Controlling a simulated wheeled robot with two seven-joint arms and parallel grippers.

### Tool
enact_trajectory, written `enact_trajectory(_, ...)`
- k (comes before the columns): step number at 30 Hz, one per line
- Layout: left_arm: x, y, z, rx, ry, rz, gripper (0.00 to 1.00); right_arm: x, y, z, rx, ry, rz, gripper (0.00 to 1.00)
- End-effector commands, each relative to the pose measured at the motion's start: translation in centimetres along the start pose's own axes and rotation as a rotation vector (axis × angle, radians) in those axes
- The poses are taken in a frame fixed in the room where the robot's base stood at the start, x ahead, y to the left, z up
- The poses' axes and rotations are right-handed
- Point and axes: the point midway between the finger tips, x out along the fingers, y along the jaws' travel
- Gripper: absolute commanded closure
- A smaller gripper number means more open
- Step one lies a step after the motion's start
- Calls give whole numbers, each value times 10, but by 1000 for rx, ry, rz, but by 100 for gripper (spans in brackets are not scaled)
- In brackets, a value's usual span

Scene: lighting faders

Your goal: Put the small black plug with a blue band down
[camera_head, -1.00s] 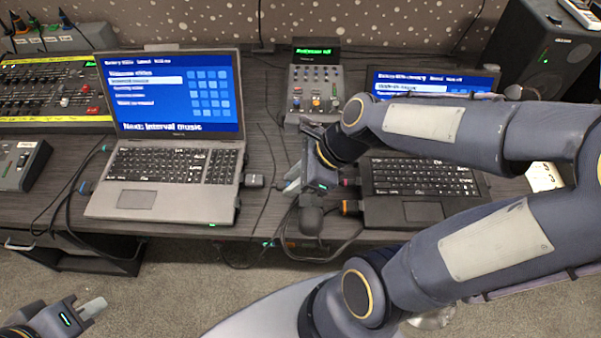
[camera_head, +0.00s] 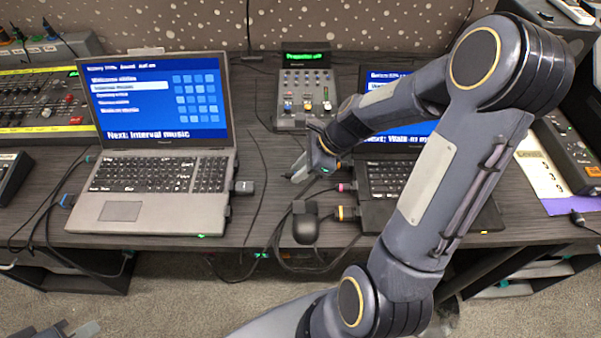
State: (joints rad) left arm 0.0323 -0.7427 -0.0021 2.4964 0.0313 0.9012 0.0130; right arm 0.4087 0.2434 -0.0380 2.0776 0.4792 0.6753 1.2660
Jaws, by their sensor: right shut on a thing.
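My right gripper (camera_head: 302,170) is low over the desk between the two laptops, just left of the right laptop's left edge. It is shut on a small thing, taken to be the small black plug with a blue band. The fingers mostly hide it, and its band cannot be made out. My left gripper (camera_head: 84,330) shows only in part at the bottom left corner, away from the desk. Its jaws cannot be judged. Another plug with a blue part (camera_head: 68,200) sits at the left laptop's left side.
The left laptop (camera_head: 160,200) and right laptop (camera_head: 388,215) stand open. Pink (camera_head: 346,187) and yellow-banded (camera_head: 345,213) plugs are at the right laptop's left side. A black rounded object (camera_head: 305,225), cables and a small mixer (camera_head: 307,95) are near.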

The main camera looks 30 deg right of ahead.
Motion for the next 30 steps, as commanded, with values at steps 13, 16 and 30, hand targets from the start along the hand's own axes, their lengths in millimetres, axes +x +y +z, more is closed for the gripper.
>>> enact_trajectory(13, 5, -2, 2, 0, 0, 0, 100, 11, 0, -7, 0, 0, 0, 100)
enact_trajectory(16, 6, -3, 3, 0, 0, 0, 100, 13, 0, -9, 0, 0, 0, 100)
enact_trajectory(30, 5, -2, 3, 0, 0, 0, 100, 12, 0, -8, 0, 0, -1, 58)
